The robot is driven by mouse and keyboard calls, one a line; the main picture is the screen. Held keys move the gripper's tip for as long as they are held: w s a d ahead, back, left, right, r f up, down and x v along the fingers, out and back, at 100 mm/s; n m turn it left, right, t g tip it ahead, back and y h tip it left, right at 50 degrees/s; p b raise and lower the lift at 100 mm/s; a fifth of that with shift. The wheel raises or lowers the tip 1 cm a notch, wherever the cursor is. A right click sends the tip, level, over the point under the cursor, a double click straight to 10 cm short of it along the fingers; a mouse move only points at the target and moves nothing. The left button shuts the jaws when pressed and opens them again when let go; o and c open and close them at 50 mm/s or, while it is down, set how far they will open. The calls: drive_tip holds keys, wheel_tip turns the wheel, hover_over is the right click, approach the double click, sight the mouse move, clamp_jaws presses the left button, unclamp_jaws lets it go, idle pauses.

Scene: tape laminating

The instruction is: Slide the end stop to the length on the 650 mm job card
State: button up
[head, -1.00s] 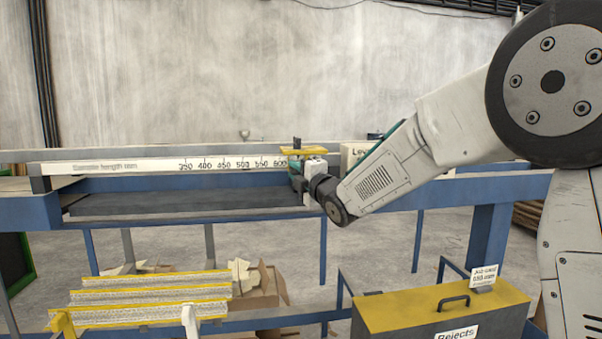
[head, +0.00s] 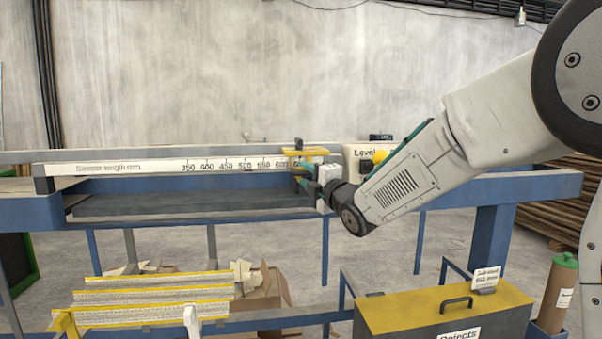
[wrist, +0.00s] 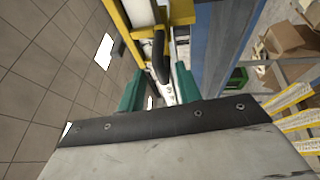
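My gripper (head: 301,175) is just below and in front of the stop. In the wrist view its two teal fingers (wrist: 158,90) stand apart, with gaps beside the handle's end, which lies beyond or between the tips. Contact is not visible. The job card (head: 487,277) stands on the yellow-topped box; its print is blurred.
A box lettered "Level" (head: 358,163) with a yellow knob stands right of the stop. The dark bed (head: 180,204) below the scale is clear. Yellow-edged strips (head: 150,293) lie at lower left. The rejects box (head: 440,308) stands in front, a green-topped cylinder (head: 559,292) beside it.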

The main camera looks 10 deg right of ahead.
drive_tip(key=shift+v, duration=1.9)
wheel_tip(320, 180, down, 9)
drive_tip(key=d+m+g+h, duration=0.3)
drive_tip(key=m+h, duration=0.1)
drive_tip(key=m, duration=0.2)
drive_tip(key=s+d+f+m+g+h, duration=0.2)
drive_tip(key=s+d+f+m+g, duration=0.1)
drive_tip(key=s+m, duration=0.15)
drive_tip(key=s+d+f+m+g+h, duration=0.2)
drive_tip(key=s+d+f+m+g, duration=0.15)
drive_tip(key=s, duration=0.25)
drive_tip(key=s+d+m+g, duration=0.2)
drive_tip(key=s+m, duration=0.3)
drive_tip(key=s, duration=1.2)
drive_tip(key=s+d+m+g, duration=0.2)
drive_tip(key=s+m+g, duration=0.2)
drive_tip(key=s, duration=1.2)
drive_tip(key=shift+s+d+r+m+g+h, duration=0.3)
drive_tip(key=shift+s+d+r+m+g, duration=0.1)
drive_tip(key=shift+r+g, duration=0.1)
